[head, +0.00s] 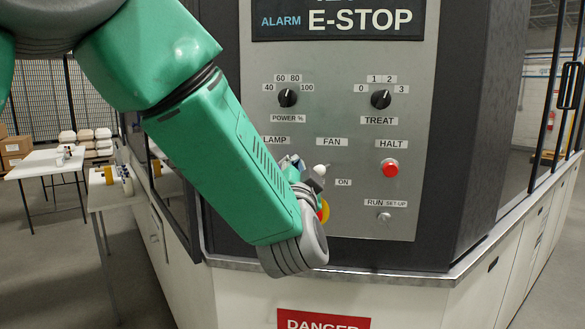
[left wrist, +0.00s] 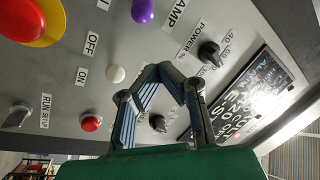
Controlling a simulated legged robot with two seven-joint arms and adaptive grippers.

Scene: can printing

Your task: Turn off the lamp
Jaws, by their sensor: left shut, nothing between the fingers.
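The grey control panel (head: 345,100) has a LAMP label (head: 277,140) left of a FAN label (head: 331,142). My left arm and wrist cover much of the area below the LAMP label in the head view. In the left wrist view, a purple button (left wrist: 143,11) sits beside the partly visible LAMP label (left wrist: 178,14). My left gripper (left wrist: 162,68) is shut and empty, its fingertips in front of the panel near a white button (left wrist: 115,74). I cannot tell whether it touches the panel. My right gripper is not in view.
A red HALT button (head: 390,169), POWER knob (head: 288,97) and TREAT knob (head: 381,99) are on the panel. A red emergency button on yellow (left wrist: 18,18) is close by, mostly hidden in the head view. A metal ledge (head: 370,268) runs below the panel.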

